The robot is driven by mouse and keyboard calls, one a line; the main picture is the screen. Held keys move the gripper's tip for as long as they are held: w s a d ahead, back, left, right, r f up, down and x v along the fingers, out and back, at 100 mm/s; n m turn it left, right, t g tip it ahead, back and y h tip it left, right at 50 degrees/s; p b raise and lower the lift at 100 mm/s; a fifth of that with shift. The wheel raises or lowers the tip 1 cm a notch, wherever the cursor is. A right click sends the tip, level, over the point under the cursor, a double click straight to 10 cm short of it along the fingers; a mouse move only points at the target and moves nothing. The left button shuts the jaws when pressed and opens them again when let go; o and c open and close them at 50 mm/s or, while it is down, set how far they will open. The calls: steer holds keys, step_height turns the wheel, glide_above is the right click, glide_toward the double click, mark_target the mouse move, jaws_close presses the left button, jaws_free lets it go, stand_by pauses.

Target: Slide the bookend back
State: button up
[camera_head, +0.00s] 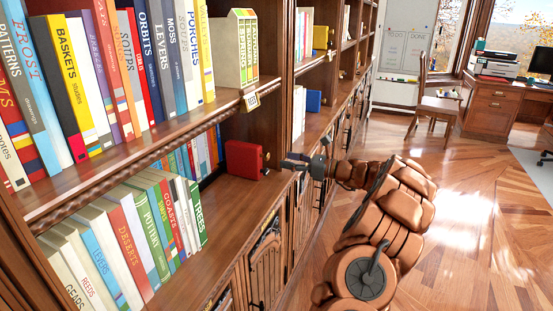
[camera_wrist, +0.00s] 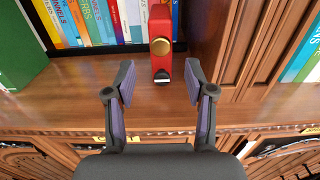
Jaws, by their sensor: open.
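The bookend (camera_head: 243,159) is a red block with a brass knob, standing upright on the lower shelf (camera_head: 222,206) near the dividing upright. In the wrist view the red bookend (camera_wrist: 160,28) is centred, its round knob facing me and a small dark part with a white label below. My gripper (camera_head: 288,160) is at the shelf's front edge, just right of the bookend. In the wrist view my gripper (camera_wrist: 160,82) is open and empty; its two fingers are apart, one on each side of the bookend's line, with the knob beyond the tips. I see no contact.
A back row of books (camera_wrist: 95,22) stands left of the bookend. A front row ending in the green TREES book (camera_head: 197,214) stands farther left. A wooden upright (camera_wrist: 213,35) is close on the right. The shelf in front of the bookend is bare.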

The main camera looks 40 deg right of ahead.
steer(key=v, duration=0.3)
steer(key=shift+s+d, duration=0.1)
steer(key=shift+s, duration=0.1)
stand_by(0.5)
